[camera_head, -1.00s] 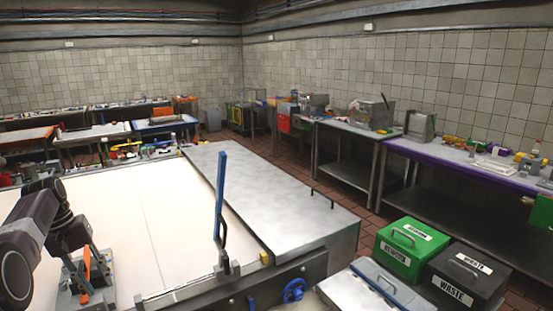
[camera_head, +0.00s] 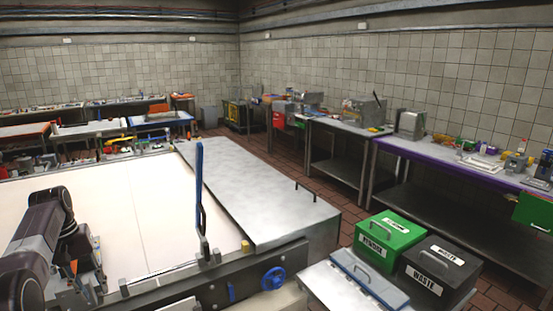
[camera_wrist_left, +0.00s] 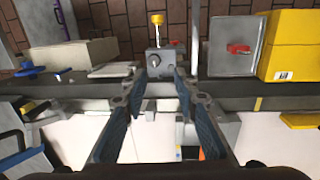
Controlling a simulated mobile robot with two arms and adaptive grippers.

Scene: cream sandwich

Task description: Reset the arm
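My left arm comes in at the lower left of the head view, dark grey and bent. Its gripper (camera_head: 88,272) is low over the near left part of the white work surface (camera_head: 130,215), partly hidden by the arm. In the left wrist view the two fingers (camera_wrist_left: 163,88) stand apart with nothing held between them. Beyond the tips is a small grey device with a yellow knob (camera_wrist_left: 157,20), apart from the fingers as far as I can tell. My right gripper is not in view.
A blue handwheel (camera_head: 273,278) is on the front. A green bin (camera_head: 385,241) and a black waste bin (camera_head: 437,272) stand at the right. Brick floor lies between the benches.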

